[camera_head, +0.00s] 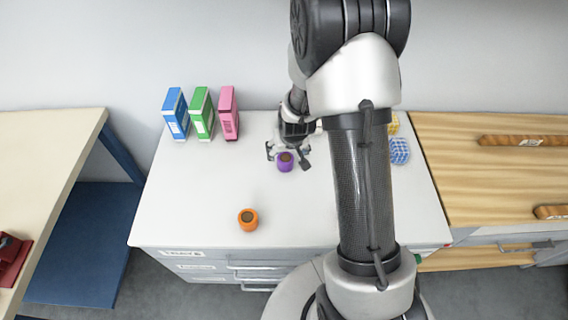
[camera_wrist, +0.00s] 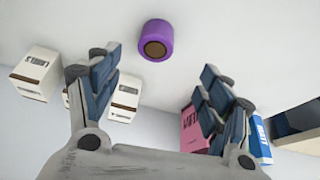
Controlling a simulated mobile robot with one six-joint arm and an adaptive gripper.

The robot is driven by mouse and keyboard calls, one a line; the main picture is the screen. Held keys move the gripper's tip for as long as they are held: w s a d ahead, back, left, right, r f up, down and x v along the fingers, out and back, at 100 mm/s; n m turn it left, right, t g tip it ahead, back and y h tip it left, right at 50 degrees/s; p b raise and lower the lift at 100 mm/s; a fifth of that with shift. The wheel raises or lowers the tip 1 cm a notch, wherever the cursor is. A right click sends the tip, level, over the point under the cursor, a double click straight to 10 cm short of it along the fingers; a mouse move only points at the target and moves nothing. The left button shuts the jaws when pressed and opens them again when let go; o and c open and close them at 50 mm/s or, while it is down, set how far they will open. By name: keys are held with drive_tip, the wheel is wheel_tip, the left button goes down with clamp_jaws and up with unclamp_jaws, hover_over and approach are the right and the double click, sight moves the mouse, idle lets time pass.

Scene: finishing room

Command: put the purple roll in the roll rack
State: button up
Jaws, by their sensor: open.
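The purple roll (camera_head: 286,167) stands upright on the white cabinet top, its brown core facing up. It also shows in the wrist view (camera_wrist: 156,32), at top centre, ahead of the fingertips. My gripper (camera_head: 288,153) is open and empty, right at the roll in the head view; in the wrist view the fingers (camera_wrist: 165,75) are spread wide, with nothing between them. I cannot tell the exact height of the fingers above the roll. I cannot make out a roll rack in either view; my arm hides part of the cabinet top.
An orange roll (camera_head: 248,220) stands nearer the front edge. Blue (camera_head: 175,114), green (camera_head: 201,114) and pink (camera_head: 229,113) boxes stand at back left. A blue checked item (camera_head: 400,151) sits right of my arm. White cartons (camera_wrist: 36,72) show in the wrist view.

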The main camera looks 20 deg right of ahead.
sight(286, 159)
drive_tip(key=b+x, duration=0.1)
drive_tip(key=x, duration=0.6)
drive_tip(key=shift+w+b, duration=0.1)
drive_tip(key=shift+b, duration=0.2)
drive_tip(key=shift+d+b+x, duration=0.2)
drive_tip(key=shift+b+x, duration=0.15)
drive_tip(key=shift+x, duration=1)
drive_tip(key=shift+d+b+x, duration=0.2)
drive_tip(key=shift+b+x, duration=0.1)
drive_tip(key=shift+x, duration=1.05)
drive_tip(key=c, duration=1.3)
drive_tip(key=shift+o, duration=0.2)
drive_tip(key=shift+r, duration=0.1)
